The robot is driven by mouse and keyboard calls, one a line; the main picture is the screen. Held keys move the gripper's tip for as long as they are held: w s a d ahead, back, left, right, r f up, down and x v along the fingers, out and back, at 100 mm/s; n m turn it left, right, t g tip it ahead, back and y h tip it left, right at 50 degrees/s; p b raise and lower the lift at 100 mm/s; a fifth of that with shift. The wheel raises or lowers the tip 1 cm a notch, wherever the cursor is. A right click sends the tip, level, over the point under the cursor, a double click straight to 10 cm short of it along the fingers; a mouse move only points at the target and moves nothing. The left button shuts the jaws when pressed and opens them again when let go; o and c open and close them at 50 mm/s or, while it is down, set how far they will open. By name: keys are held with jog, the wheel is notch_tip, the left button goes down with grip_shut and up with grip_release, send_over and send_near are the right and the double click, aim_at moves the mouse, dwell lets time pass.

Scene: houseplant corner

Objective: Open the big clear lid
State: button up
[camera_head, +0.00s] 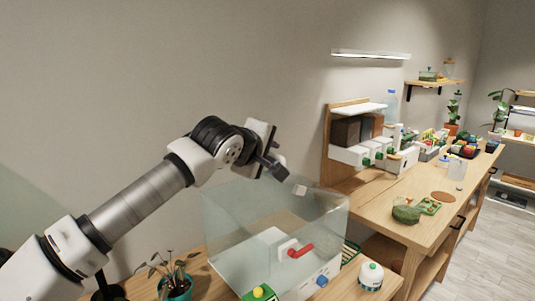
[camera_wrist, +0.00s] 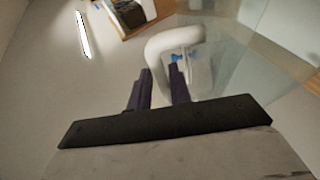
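The big clear lid (camera_head: 322,207) is the see-through top of a large clear box; it looks down on the box, though its edges are hard to make out. My gripper (camera_head: 281,172) is at the top rear of the box, tilted down toward it. In the wrist view, a thick white curved handle (camera_wrist: 176,38) rises beyond my gripper (camera_wrist: 160,80). One leg of it passes between the two dark fingers, and the narrow gap looks filled by it. The other leg runs past the right finger. The exact contact is partly hidden.
A red-handled part (camera_head: 301,250) shows in the box. A green box with a yellow button (camera_head: 260,293), a white jar (camera_head: 371,275) and a potted plant (camera_head: 175,284) stand close around. A long wooden bench (camera_head: 425,226) with several items extends right. A wall is behind.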

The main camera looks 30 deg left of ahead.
jog(key=w+r+p+v, duration=0.1)
jog(key=r+v, duration=0.2)
jog(key=v, duration=1.2)
jog(key=shift+d+r, duration=0.25)
jog(key=shift+d, duration=0.05)
dwell(0.9)
jog(key=shift+f, duration=0.1)
dwell(0.4)
